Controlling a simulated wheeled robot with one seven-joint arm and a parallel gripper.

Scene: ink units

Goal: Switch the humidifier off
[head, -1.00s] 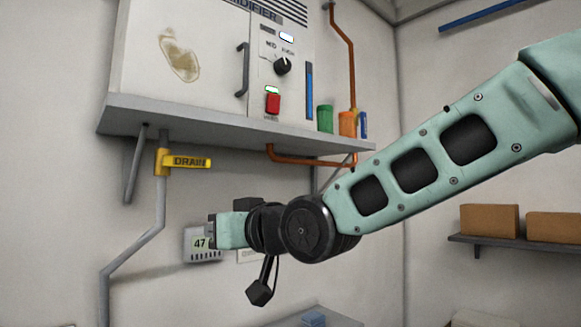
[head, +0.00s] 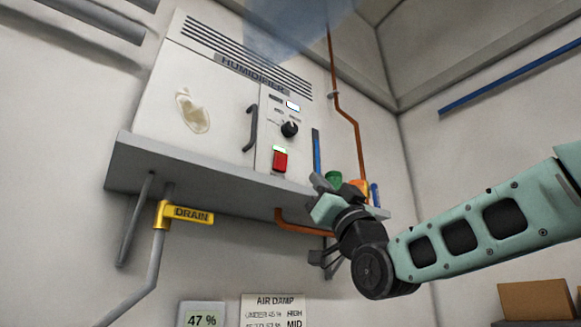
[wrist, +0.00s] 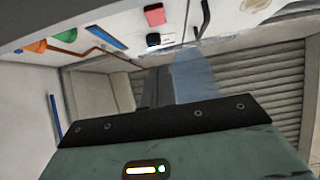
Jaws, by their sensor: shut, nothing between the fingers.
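The white humidifier (head: 205,85) stands on a grey wall shelf in the head view, with a brown stain on its door. Its panel has a red switch (head: 280,161) with a lit lamp above it, a black knob (head: 289,129) and a lit window (head: 292,106). My gripper (head: 318,182) is shut and empty, below and right of the red switch and apart from it. In the wrist view the red switch (wrist: 154,14) and knob (wrist: 153,40) show upside down near the top. A pale blue mist (head: 290,30) hangs above the humidifier.
A yellow drain lever (head: 190,215) sits on a pipe under the shelf (head: 130,165). A door handle (head: 250,128) stands out left of the panel. Green (head: 333,178) and orange containers are close to my gripper. A meter (head: 201,316) reads 47 %, beside an air damp notice (head: 273,309).

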